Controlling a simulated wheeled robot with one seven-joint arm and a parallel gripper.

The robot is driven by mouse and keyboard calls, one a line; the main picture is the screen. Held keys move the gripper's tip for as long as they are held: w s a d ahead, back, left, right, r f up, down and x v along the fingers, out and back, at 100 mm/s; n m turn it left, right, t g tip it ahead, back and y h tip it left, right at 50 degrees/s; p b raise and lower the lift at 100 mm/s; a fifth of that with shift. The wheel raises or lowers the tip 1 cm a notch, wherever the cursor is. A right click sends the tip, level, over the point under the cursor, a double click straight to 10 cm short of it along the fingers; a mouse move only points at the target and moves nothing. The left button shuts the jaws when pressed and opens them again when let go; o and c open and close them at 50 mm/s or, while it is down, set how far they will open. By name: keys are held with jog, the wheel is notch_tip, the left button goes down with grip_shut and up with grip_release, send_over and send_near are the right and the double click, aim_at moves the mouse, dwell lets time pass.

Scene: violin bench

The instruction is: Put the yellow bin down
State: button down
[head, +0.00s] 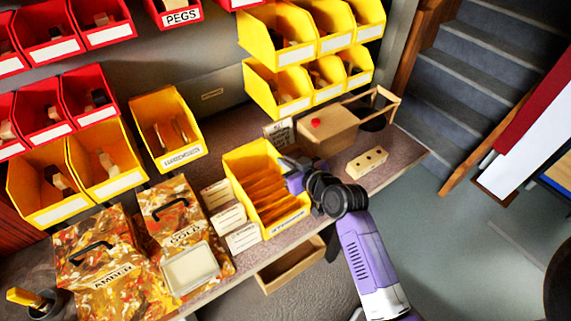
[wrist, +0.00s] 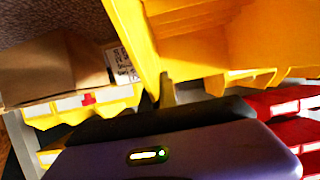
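The yellow bin (head: 240,170) is at the middle of the bench, holding a row of orange-brown pieces, with a label on its front. Its bright yellow wall (wrist: 135,40) also fills the upper middle of the wrist view. My gripper (head: 291,170) is at the bin's right wall. In the wrist view my gripper (wrist: 160,92) has the wall's edge between its fingers, one finger inside the bin, and looks shut on it. The bin's underside is hidden, so I cannot tell whether it rests on the bench or is slightly raised.
White-labelled cards (head: 228,218) stand left of the bin, beside patterned cases marked GOLD (head: 168,205) and AMBER (head: 95,240). A cardboard box (head: 327,135) and a holed wooden block (head: 367,162) are to the right. An open drawer (head: 290,268) juts out below. Wall bins hang behind.

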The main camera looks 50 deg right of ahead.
jog(key=shift+f, duration=0.5)
jog(key=c, duration=1.6)
grip_release()
jog(key=shift+c, duration=0.2)
